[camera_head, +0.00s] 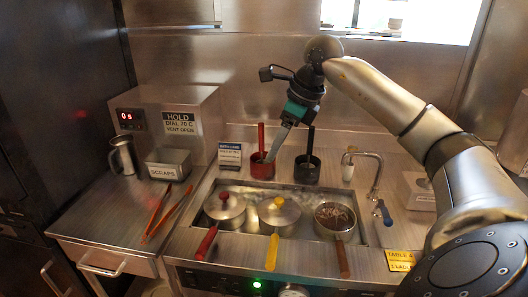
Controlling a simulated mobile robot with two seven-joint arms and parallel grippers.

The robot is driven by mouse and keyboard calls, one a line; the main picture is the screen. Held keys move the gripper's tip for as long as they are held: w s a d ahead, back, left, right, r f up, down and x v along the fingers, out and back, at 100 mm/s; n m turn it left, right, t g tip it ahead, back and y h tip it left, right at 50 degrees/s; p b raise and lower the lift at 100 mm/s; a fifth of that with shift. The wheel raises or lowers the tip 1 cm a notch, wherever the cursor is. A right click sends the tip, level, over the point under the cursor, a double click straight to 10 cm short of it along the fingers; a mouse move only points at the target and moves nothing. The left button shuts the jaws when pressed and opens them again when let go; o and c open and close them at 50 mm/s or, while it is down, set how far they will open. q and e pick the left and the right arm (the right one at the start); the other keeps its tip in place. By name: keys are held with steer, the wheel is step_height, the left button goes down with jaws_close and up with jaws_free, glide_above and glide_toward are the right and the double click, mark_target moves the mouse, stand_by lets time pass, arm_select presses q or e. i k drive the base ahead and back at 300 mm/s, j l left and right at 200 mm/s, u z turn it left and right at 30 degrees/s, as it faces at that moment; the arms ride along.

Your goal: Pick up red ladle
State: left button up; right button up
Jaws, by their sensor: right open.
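The red ladle (261,137) shows as an upright red handle standing in a red cup (262,170) behind the sink wells. Its lower end is hidden inside the cup. My right gripper (272,155) reaches down from the upper right, its grey fingers just right of the handle and over the cup's rim. It is open. I cannot tell whether a finger touches the handle or the cup. My left gripper is not in view.
A black cup (307,172) with a dark handle stands right of the red cup. Lidded pots (225,212) with coloured handles sit in front. A tap (375,170) is to the right, and a small sign (230,154) stands left of the cup. Tongs (160,212) lie on the left counter.

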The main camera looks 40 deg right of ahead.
mark_target(261, 125)
steer(key=i+l, duration=0.25)
steer(key=l, duration=0.15)
steer(key=i+l, duration=0.25)
steer(key=l, duration=0.15)
steer(key=i+l, duration=0.25)
steer(key=l, duration=0.1)
